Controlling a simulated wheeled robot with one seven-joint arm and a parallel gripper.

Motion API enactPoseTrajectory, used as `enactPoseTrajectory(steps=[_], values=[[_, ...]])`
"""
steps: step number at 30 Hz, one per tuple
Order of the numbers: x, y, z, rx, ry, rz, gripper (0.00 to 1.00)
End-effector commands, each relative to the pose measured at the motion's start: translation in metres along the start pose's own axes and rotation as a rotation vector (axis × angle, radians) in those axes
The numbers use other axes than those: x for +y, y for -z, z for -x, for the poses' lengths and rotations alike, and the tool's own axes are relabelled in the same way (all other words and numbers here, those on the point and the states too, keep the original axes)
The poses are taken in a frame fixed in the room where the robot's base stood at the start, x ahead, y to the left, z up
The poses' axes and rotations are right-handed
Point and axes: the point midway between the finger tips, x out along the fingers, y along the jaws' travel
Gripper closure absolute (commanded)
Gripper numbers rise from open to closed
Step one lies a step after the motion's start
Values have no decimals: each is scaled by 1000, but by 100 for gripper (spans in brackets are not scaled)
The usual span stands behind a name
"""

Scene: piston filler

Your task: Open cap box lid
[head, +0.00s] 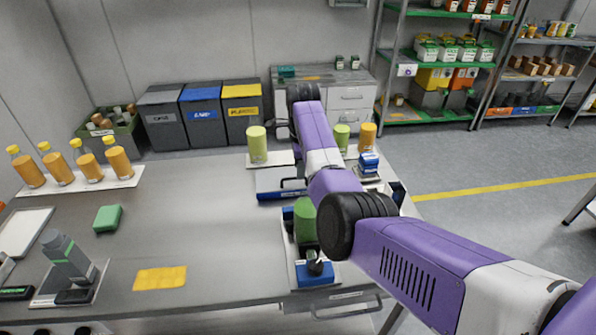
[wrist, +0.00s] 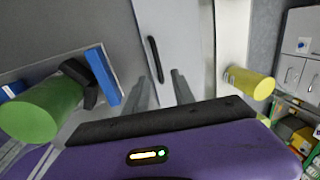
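The cap box (head: 272,180) is on the bench in the head view, partly behind my arm. Its pale grey lid looks flat and closed, with a black bar handle (head: 293,183) and a blue front edge (head: 270,197). In the wrist view the lid (wrist: 182,45) fills the upper middle, and the black handle (wrist: 155,58) stands just beyond my fingertips. My gripper (wrist: 160,80) shows two grey fingers spread apart with nothing between them. The fingers appear short of the handle; whether they touch the lid is unclear. In the head view my arm hides most of the gripper.
A green cylinder (head: 305,222) stands on a station in front of the box; it also shows in the wrist view (wrist: 42,108). A yellow-green cylinder (head: 257,145) stands behind the box. Orange bottles (head: 88,165) stand at left. The bench middle (head: 190,210) is clear.

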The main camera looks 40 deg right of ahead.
Motion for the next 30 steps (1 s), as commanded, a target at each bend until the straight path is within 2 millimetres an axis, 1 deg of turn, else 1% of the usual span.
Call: enactPoseTrajectory(steps=[3, 7, 10, 17, 22, 30], values=[[0, 0, -15, 0, -1, 0, 69], [0, 0, -25, 0, -1, -1, 69], [0, 0, -29, 0, 1, -1, 69], [0, 0, -29, -1, 2, -1, 69], [0, 0, -29, -1, 1, -1, 100], [0, 0, -29, -1, 1, 0, 100]])
